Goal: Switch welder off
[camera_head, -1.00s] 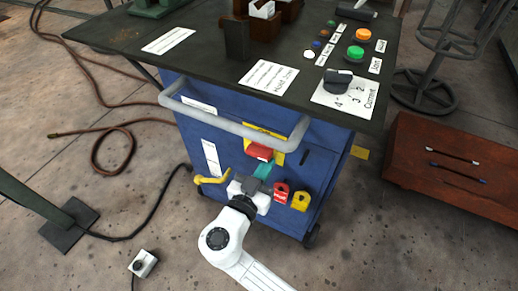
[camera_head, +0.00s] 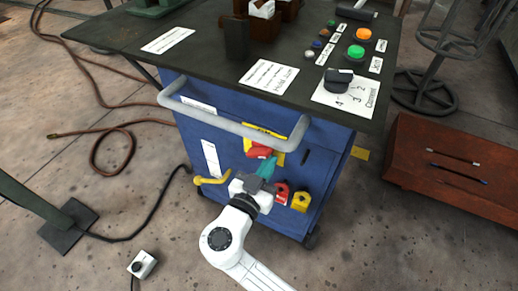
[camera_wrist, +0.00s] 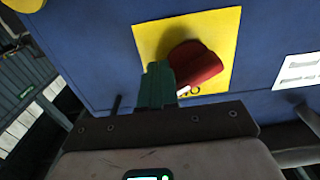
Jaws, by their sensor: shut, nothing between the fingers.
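The welder's switch is most likely the red rotary handle (camera_head: 259,150) on a yellow plate (camera_head: 278,157) on the front of the blue cabinet. In the wrist view the red handle (camera_wrist: 196,66) lies tilted across the yellow plate (camera_wrist: 151,39), with dark lettering partly hidden below it. My gripper (camera_head: 267,167) is shut and empty, its teal fingers just below the handle. In the wrist view the fingers (camera_wrist: 157,84) overlap the handle's left side. I cannot tell for sure whether they touch it.
A grey rail (camera_head: 235,127) juts out above the switch. A yellow hook (camera_head: 211,180) is left of my gripper; red (camera_head: 282,192) and yellow padlocks (camera_head: 300,200) hang to its right. The black tabletop (camera_head: 205,60) overhangs the cabinet, with a dial and coloured buttons on it.

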